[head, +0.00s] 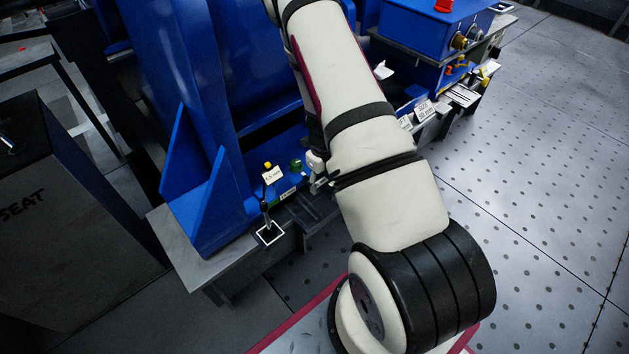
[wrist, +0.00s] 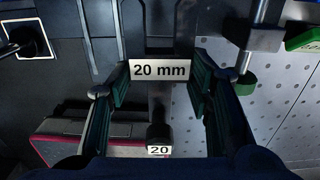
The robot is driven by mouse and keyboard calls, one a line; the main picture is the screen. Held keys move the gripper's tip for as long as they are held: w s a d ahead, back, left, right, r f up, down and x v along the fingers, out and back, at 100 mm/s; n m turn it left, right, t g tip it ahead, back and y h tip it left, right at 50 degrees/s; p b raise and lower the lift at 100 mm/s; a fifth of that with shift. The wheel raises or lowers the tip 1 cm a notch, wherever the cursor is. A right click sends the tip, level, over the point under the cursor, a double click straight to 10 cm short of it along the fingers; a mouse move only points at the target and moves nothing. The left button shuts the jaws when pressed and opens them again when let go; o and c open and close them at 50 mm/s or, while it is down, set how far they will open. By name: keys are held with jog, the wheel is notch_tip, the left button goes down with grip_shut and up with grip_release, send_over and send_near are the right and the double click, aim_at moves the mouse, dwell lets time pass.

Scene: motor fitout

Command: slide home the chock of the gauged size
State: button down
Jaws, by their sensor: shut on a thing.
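In the wrist view my gripper (wrist: 157,92) is shut on a dark chock, its fingers with green pads on either side. A white plate reading "20 mm" (wrist: 160,70) shows between the fingertips. Nearer the camera a black knob (wrist: 159,132) carries a small tag reading "20" (wrist: 160,150). Beyond the chock lies a dark channel with two rails (wrist: 155,22); I cannot tell how far the chock sits in it. In the head view my arm hides most of the gripper and the chock.
A blue motor frame (head: 200,190) rises over the bench. A lever (head: 267,215) stands in a white-edged square. More labelled cards (head: 424,109) line the right side. A dark box marked "SEAT" (head: 60,230) is at left. Perforated floor (head: 560,190) is clear at right.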

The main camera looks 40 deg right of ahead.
aim_at(321, 200)
jog(key=shift+w, duration=0.1)
dwell(0.3)
jog(key=shift+f, duration=0.1)
jog(key=shift+f+b, duration=2.3)
jog(key=shift+f, duration=0.7)
jog(key=shift+f, duration=0.35)
jog(key=c, duration=0.7)
grip_release()
jog(key=shift+r, duration=0.1)
